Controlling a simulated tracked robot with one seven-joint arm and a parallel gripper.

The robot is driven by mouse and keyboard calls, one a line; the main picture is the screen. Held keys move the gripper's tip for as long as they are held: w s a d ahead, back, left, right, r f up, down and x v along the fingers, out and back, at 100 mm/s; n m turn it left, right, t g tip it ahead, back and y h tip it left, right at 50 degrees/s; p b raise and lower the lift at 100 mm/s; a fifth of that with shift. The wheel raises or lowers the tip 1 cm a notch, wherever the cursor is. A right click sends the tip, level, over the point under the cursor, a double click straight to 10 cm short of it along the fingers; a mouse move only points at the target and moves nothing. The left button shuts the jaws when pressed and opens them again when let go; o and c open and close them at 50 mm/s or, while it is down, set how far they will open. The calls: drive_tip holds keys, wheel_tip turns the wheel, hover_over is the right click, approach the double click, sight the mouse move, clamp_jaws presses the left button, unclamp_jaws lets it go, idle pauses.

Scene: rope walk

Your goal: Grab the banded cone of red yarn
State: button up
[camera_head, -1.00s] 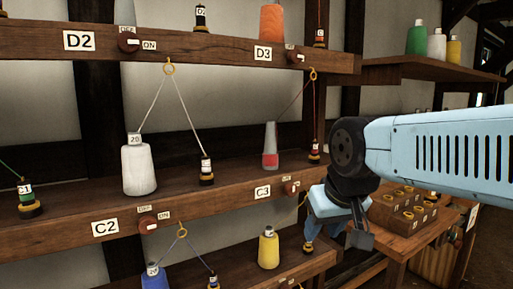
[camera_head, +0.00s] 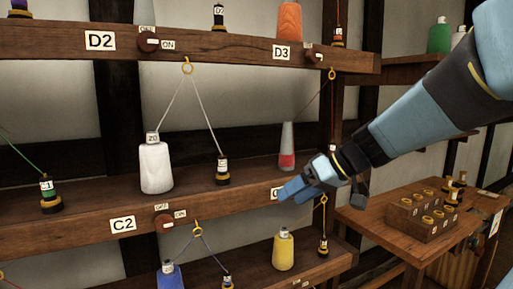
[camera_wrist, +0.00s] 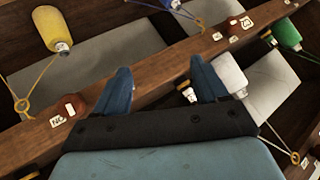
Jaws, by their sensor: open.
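The banded cone of red yarn (camera_head: 287,158) stands upright on the middle shelf above the C3 label in the head view. Its upper part is bare grey, with red and a pale band lower down. A red thread runs near it from a yellow ring. My gripper (camera_head: 288,190) is open and empty, in front of the shelf edge just below the cone, apparently apart from it. It partly covers the C3 label. In the wrist view my two blue fingers (camera_wrist: 160,66) are spread over the shelf board, with nothing between them. I cannot make out the red cone there.
A white cone (camera_head: 156,168) and small bobbin (camera_head: 222,170) stand left on the same shelf (camera_head: 90,221). A yellow cone (camera_head: 284,250) stands below, an orange cone (camera_head: 289,20) above. A table (camera_head: 372,222) with a wooden bobbin block (camera_head: 437,226) is at right.

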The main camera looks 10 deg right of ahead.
drive_tip(key=w+d+r+n+t+y, duration=0.25)
drive_tip(key=w+d+r+t, duration=0.2)
drive_tip(key=w, duration=0.35)
drive_tip(key=t, duration=0.4)
approach(292, 142)
drive_tip(key=shift+y, duration=0.35)
drive_tip(key=x, duration=1.2)
drive_tip(key=shift+w+d+f, duration=0.2)
drive_tip(key=shift+w, duration=0.15)
drive_tip(key=shift+c, duration=0.3)
drive_tip(key=c, duration=1)
drive_tip(key=shift+o, duration=0.2)
